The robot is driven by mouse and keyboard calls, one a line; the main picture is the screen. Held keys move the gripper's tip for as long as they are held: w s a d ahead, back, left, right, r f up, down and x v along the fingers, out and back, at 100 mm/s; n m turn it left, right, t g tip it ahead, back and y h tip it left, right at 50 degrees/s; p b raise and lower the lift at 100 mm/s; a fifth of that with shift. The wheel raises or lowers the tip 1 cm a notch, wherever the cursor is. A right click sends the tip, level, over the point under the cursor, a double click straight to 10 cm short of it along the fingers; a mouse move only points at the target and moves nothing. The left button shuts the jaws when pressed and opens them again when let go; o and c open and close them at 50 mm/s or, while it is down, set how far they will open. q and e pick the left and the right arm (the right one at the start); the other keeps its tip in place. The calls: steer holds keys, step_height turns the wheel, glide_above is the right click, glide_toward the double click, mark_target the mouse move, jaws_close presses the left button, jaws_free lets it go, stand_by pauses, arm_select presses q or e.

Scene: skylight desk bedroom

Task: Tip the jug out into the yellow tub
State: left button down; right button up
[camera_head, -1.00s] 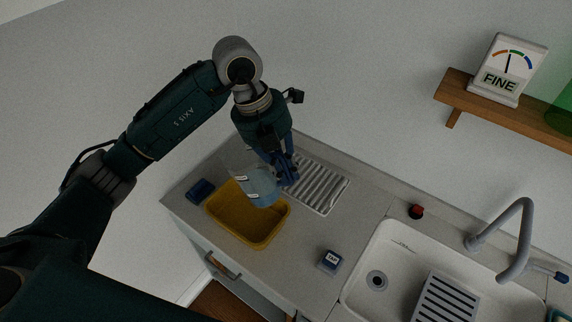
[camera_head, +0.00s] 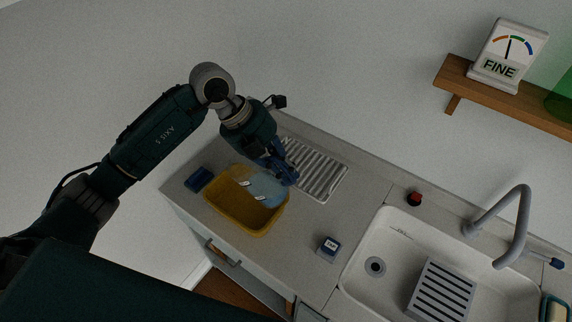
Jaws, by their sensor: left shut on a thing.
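The yellow tub (camera_head: 238,220) stands on the grey counter, left of the ribbed drainer. The jug (camera_head: 268,188) is pale blue and see-through. It is tilted well over, with its mouth end over the tub. My left gripper (camera_head: 280,171) is shut on the jug at its right side, above the tub's right back edge. The fingers partly hide the jug's right end. What is inside the jug or on the tub's floor is hard to make out. My right gripper is not in view.
A dark blue block (camera_head: 199,179) sits left of the tub. A small labelled box (camera_head: 328,247) stands to its right on the counter (camera_head: 292,232). The ribbed drainer (camera_head: 319,172) lies behind. The white sink (camera_head: 395,235), grey tap (camera_head: 519,225) and red-topped knob (camera_head: 414,198) are at right.

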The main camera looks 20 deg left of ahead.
mark_target(267, 170)
arm_select(q)
steer(key=shift+f+h, duration=0.5)
steer(key=shift+f, duration=0.2)
steer(key=shift+a+r+h, duration=0.25)
steer(key=shift+r+h, duration=0.05)
steer(key=shift+h, duration=0.5)
steer(key=shift+s+a+r+t+h, duration=0.15)
steer(key=shift+a+t+h, duration=0.25)
steer(key=shift+h, duration=0.5)
steer(key=shift+a+h+b, duration=0.35)
steer(key=shift+h+b, duration=0.25)
steer(key=shift+b, duration=0.15)
steer(key=shift+a+h+b, duration=0.15)
steer(key=shift+h+b, duration=0.25)
steer(key=shift+b, duration=0.2)
steer(key=shift+s+a+f+t+h+b, duration=0.1)
steer(key=shift+a+f+t+h+b, duration=0.15)
steer(key=shift+a+h+b, duration=0.8)
steer(key=shift+d+r+y, duration=0.2)
steer(key=shift+d+y, duration=0.15)
steer(key=shift+d, duration=0.1)
steer(key=shift+a+b, duration=0.1)
steer(key=shift+b, duration=0.3)
